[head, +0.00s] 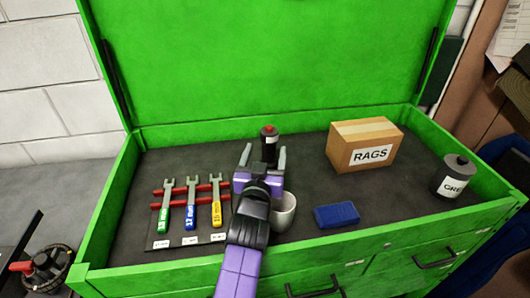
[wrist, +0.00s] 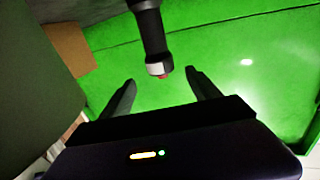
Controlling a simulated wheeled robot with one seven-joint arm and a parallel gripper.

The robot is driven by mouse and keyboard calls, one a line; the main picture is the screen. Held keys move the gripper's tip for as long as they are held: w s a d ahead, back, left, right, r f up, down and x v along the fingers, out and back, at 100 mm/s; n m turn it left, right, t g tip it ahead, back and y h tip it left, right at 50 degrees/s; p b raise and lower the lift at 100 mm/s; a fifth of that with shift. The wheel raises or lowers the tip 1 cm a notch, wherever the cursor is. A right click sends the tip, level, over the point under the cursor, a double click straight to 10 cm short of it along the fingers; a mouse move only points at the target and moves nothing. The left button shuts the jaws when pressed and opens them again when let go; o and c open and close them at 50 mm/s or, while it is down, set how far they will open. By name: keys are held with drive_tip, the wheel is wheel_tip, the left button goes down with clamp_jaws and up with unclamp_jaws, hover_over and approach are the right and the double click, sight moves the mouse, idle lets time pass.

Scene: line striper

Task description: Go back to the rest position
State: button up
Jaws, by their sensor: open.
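My gripper (head: 263,156) is open and empty over the tray of the green tool chest. Its two fingers also show in the wrist view (wrist: 160,78), spread apart. A dark bottle with a red tip (head: 269,143) stands behind the gripper, in line with the gap between the fingers. In the wrist view the bottle (wrist: 153,35) appears upside down, with its silver collar and red tip near the gap. I cannot tell how far it is from the fingertips. No contact shows.
A white cup (head: 284,213) stands close right of my wrist. Several wrenches (head: 191,204) lie on a red rack at left. The green lid (head: 270,60) stands open behind.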

idle(0.4)
drive_tip(key=s+d+r+n+t+y, duration=0.2)
drive_tip(key=s+d+r+t, duration=0.25)
drive_tip(key=r, duration=0.35)
drive_tip(key=s+d+r+n+t+y, duration=0.25)
drive_tip(key=s+d+r, duration=0.3)
drive_tip(key=r, duration=0.35)
drive_tip(key=s+d+f+g, duration=0.1)
drive_tip(key=s+f+g, duration=0.2)
drive_tip(key=s+f, duration=0.5)
drive_tip(key=s+d+f+m+g, duration=0.1)
drive_tip(key=s+f, duration=0.7)
drive_tip(key=s, duration=1.2)
drive_tip(key=s+d+f+m+g, duration=0.1)
drive_tip(key=s+f+g, duration=0.4)
drive_tip(key=s, duration=1)
wheel_tip(320, 180, down, 3)
drive_tip(key=shift+d+r+g, duration=0.1)
drive_tip(key=shift+d+g, duration=0.3)
drive_tip(key=shift+d, duration=0.5)
drive_tip(key=shift+h, duration=0.25)
